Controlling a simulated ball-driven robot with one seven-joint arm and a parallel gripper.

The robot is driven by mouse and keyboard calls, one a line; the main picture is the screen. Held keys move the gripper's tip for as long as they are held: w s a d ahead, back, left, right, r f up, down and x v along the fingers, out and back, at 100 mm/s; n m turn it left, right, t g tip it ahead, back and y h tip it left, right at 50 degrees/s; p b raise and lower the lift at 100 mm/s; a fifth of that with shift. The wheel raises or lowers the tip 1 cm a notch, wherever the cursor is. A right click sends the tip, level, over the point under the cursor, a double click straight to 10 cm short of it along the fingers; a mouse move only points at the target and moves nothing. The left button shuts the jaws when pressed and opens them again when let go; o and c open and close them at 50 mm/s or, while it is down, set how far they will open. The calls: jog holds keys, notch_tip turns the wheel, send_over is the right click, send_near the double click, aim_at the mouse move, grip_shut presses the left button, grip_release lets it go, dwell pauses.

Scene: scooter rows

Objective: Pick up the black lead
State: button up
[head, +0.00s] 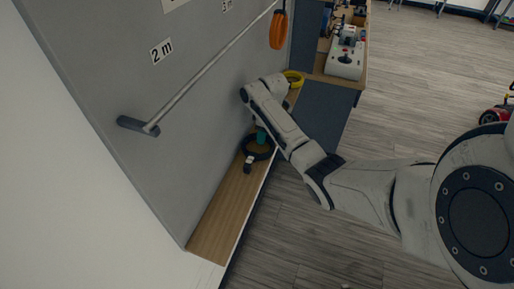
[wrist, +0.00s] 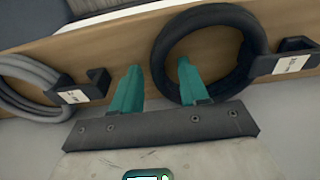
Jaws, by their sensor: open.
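The black lead (wrist: 161,62) is a thick coiled ring against the wooden shelf in the wrist view. A black clip with a white tag (wrist: 290,64) sits at its right side. In the head view the black lead (head: 262,154) lies on the wooden shelf by the grey wall, partly hidden by my gripper (head: 261,136). My gripper (wrist: 158,82) is open with two teal fingers and nothing held. In the wrist view the ring's left side shows between the fingertips, and the right finger overlaps the ring's opening. I cannot tell whether they touch.
A grey coil (wrist: 28,78) with its own tagged clip lies left of the black lead. A workbench (head: 345,62) stands beyond; open floor lies right.

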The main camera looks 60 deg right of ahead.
grip_shut()
dwell(0.3)
dwell(0.3)
